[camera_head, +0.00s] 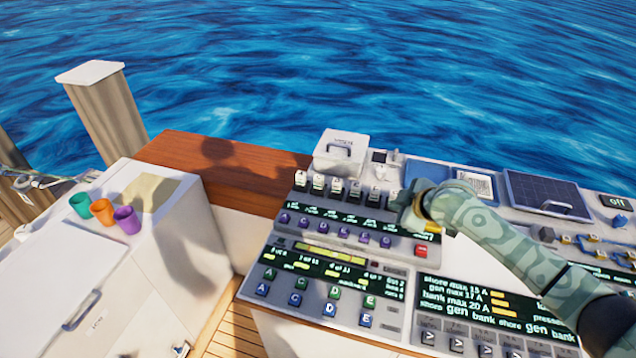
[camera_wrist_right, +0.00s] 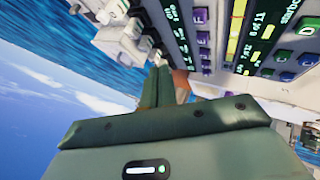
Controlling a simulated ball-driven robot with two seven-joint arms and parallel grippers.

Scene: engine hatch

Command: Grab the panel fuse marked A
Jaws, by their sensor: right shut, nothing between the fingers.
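A row of upright fuses stands along the top of the sloped control panel, with white caps and dark bodies. The leftmost fuse (camera_head: 300,181) is at the row's left end; the letters on the caps are too small to read, so I cannot tell which is A. My right gripper (camera_head: 412,214) is shut and empty at the right end of the row, partly covering the panel there. In the right wrist view its fingers (camera_wrist_right: 163,88) are together, with some fuses (camera_wrist_right: 145,42) just beyond them. My left gripper is not in view.
Purple lettered buttons (camera_head: 322,228) and a red button (camera_head: 421,250) lie below the row. A white lidded box (camera_head: 341,152) stands behind it. Orange, teal and purple cups (camera_head: 127,219) stand on the white counter at left. Water lies beyond.

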